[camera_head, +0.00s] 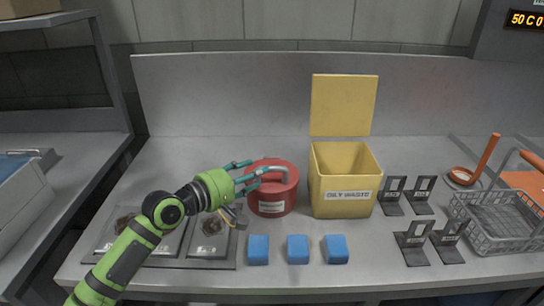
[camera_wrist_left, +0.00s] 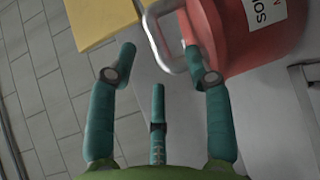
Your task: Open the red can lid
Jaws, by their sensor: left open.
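The red can (camera_head: 270,206) stands on the grey table with its red lid on, and a pale metal loop handle sits on the lid. My left gripper (camera_head: 262,170) is open at the can's upper left, its teal fingers at the lid and handle. In the left wrist view, the fingers (camera_wrist_left: 157,62) are spread. The handle (camera_wrist_left: 152,30) lies between the two upper fingertips, close to the right one, which overlaps its loop. I cannot tell whether they touch. The can (camera_wrist_left: 240,45) is at upper right there. My right gripper is not in view.
A yellow oily waste bin (camera_head: 345,196) with its lid up stands right of the can. Several blue blocks (camera_head: 297,250) lie in front. A dark tray (camera_head: 225,262) is under my left arm. Black stands (camera_head: 412,243) and a wire basket (camera_head: 498,225) are at right.

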